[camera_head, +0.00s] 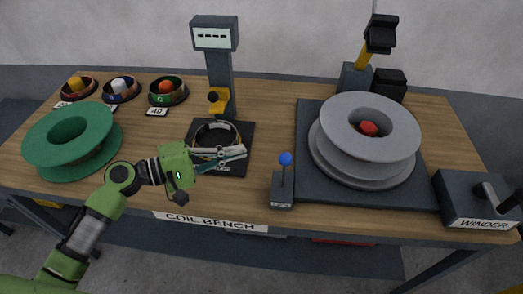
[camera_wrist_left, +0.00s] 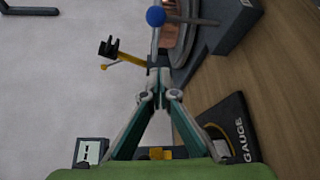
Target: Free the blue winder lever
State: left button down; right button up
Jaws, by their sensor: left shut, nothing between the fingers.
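The blue-knobbed lever (camera_head: 285,160) stands upright on a small dark box (camera_head: 282,191) in front of the grey spool's plate. My left gripper (camera_head: 243,152) is shut and empty. It is left of the lever, in front of the gauge stand, with a visible gap to the lever in the head view. In the left wrist view the fingertips (camera_wrist_left: 159,75) meet. My right gripper is not in view.
A grey spool (camera_head: 371,128) with a red centre sits on a dark plate. The black gauge base (camera_head: 230,168) lies beneath my left fingers. A green spool (camera_head: 70,140), several bowls and the WINDER box (camera_head: 468,200) stand around the wooden bench.

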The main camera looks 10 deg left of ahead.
aim_at(284, 172)
pick_arm(q)
jog(key=r+p+x, duration=0.1)
jog(key=p+x, duration=0.2)
jog(key=x, duration=0.7)
jog(key=s, duration=0.1)
jog(key=s+p, duration=0.1)
jog(key=s, duration=0.2)
jog(key=shift+d+f+p, duration=0.15)
jog(key=shift+d+p, duration=0.15)
jog(key=shift+p, duration=0.1)
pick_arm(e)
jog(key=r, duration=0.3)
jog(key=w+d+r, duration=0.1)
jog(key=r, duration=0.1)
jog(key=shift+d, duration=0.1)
